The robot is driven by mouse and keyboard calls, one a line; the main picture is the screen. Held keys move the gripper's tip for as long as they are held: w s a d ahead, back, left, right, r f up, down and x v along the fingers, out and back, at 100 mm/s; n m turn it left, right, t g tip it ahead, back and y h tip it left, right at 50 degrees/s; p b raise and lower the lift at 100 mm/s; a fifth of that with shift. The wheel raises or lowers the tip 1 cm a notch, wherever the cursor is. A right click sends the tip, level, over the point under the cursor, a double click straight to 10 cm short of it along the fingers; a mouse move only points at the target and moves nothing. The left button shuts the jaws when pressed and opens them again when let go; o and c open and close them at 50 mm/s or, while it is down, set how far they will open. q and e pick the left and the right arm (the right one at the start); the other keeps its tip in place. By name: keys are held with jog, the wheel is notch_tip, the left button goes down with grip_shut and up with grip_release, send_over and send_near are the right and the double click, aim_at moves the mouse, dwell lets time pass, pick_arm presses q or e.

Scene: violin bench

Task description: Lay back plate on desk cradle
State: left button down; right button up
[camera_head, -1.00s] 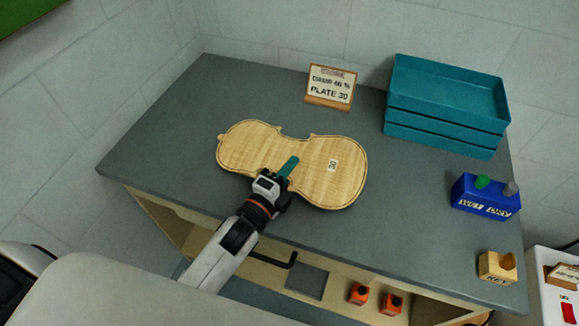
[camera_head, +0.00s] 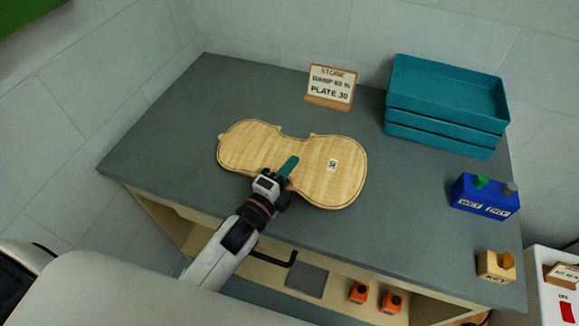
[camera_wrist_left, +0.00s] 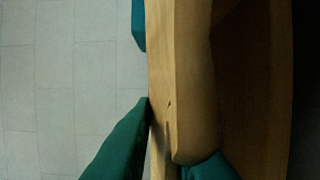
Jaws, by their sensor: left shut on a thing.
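The back plate (camera_head: 318,157) is a pale wooden violin-shaped plate with a small paper label, seen over the middle of the desk in the head view. My left gripper (camera_head: 286,172) is shut on the plate's near edge at the waist, with one teal finger lying across its top face. In the left wrist view the plate's edge (camera_wrist_left: 187,70) runs between the teal fingers of the gripper (camera_wrist_left: 168,142). No cradle can be made out; the plate hides what is under it. I cannot tell whether the plate rests on anything. My right gripper is not in view.
A small sign (camera_head: 331,84) stands behind the plate on the grey desk (camera_head: 180,120). Stacked teal trays (camera_head: 445,115) stand back right. A blue wet/dry block (camera_head: 485,197) and a wooden key block (camera_head: 496,267) stand at right. Desk left of the plate is clear.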

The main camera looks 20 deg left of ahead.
pick_arm(q)
jog(key=shift+f, duration=0.4)
dwell(0.4)
jog(key=c, duration=1.4)
grip_release()
jog(key=shift+o, duration=0.2)
jog(key=shift+s, duration=0.1)
jog(key=b+v, duration=0.1)
jog(key=v, duration=0.9)
jog(key=shift+s+a+f+b, duration=0.1)
jog(key=shift+s+b, duration=0.3)
jog(key=shift+s+a, duration=0.15)
jog(key=shift+s, duration=0.35)
